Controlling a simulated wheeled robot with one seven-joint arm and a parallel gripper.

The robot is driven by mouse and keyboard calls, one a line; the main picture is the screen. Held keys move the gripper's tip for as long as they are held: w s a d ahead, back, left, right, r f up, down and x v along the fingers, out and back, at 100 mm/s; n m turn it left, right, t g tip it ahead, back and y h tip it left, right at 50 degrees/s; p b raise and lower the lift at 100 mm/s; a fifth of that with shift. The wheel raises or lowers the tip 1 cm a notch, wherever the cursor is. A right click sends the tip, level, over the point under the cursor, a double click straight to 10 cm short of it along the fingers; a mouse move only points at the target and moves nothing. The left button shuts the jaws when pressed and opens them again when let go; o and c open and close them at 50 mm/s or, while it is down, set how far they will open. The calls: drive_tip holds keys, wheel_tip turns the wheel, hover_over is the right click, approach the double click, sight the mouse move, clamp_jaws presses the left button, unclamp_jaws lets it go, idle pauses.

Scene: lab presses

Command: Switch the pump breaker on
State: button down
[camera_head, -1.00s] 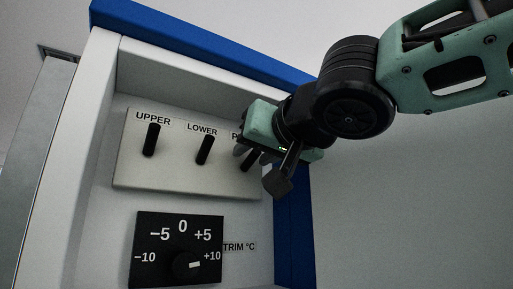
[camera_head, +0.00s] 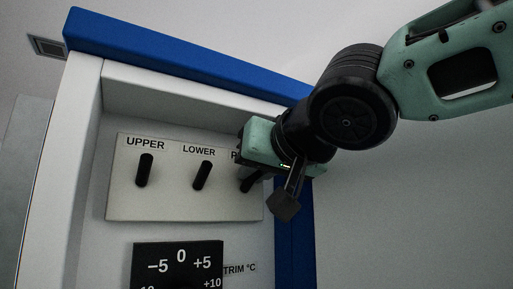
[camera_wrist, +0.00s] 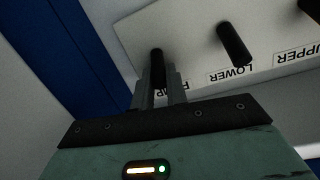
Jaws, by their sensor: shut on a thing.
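The breaker panel (camera_head: 185,207) is a pale plate with a row of black levers. The pump lever (camera_wrist: 157,62) is the last in the row, and its label (camera_wrist: 202,88) is partly covered by a finger. My gripper (camera_wrist: 158,84) has its two fingers around this lever and is shut on it. In the head view my gripper (camera_head: 248,182) is at the panel's right end and mostly hides the lever. The LOWER lever (camera_head: 202,175) and UPPER lever (camera_head: 145,170) stand to its left, apart from the gripper.
A black trim dial plate (camera_head: 180,262) is below the panel, cut off by the frame. The panel is recessed in a cabinet with a white left wall (camera_head: 62,180) and a blue top edge (camera_head: 180,55). A blue right edge (camera_head: 293,235) is close to my gripper.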

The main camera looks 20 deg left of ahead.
drive_tip(key=shift+r+p, duration=0.1)
drive_tip(key=shift+p, duration=0.3)
drive_tip(key=c, duration=1.4)
unclamp_jaws()
drive_tip(key=b+v, duration=0.9)
drive_tip(key=v, duration=0.8)
drive_tip(key=shift+r+b, duration=0.3)
drive_tip(key=shift+r, duration=0.1)
drive_tip(key=shift+d, duration=0.1)
